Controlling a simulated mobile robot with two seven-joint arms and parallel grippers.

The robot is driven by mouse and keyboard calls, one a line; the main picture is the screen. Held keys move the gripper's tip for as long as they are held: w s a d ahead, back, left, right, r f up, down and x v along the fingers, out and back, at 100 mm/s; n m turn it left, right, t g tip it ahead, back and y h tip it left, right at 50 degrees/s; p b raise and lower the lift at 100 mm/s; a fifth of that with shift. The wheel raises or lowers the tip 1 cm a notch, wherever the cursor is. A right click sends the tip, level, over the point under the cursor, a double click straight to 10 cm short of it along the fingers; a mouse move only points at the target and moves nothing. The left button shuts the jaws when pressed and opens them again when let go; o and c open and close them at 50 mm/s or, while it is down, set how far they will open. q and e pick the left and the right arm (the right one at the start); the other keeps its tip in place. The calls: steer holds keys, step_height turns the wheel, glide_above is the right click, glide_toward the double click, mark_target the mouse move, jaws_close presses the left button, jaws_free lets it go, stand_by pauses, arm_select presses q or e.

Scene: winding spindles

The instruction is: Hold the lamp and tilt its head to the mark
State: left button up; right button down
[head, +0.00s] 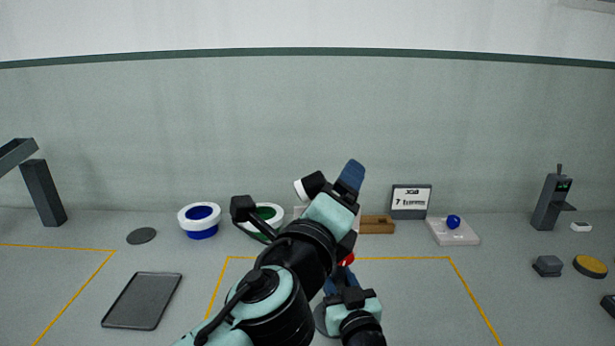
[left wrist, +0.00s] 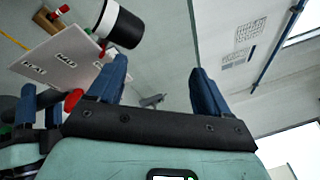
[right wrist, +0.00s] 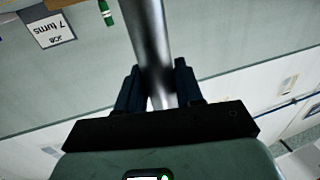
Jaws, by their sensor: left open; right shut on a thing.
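The lamp's head (head: 301,191), a white and black cylinder, shows beside my left gripper (head: 350,172) in the head view. In the left wrist view the lamp head (left wrist: 127,28) is just beyond the left finger, and the space between the open fingers is empty. A red joint (head: 348,260) shows below, mostly behind my arms. My right gripper (head: 343,278) is low on the lamp; in the right wrist view it is shut on the grey post (right wrist: 147,40). A pale lettered card (left wrist: 50,62) stands behind; the tilt mark itself cannot be made out.
Blue (head: 200,221) and green (head: 268,212) spools stand left of the lamp. A wooden box (head: 377,225), a sign (head: 411,202) and a white tray (head: 460,239) with a blue ball stand right. An empty dark tray (head: 143,301) lies at front left.

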mark_target(308, 177)
arm_select(q)
steer(key=s+a+f+m+y, duration=0.1)
steer(key=s+a+y, duration=0.2)
steer(key=y, duration=0.5)
steer(key=w, duration=0.7)
steer(key=w+a, duration=0.1)
steer(key=w, duration=0.3)
steer(key=shift+w+f, duration=0.2)
steer(key=shift+w, duration=0.15)
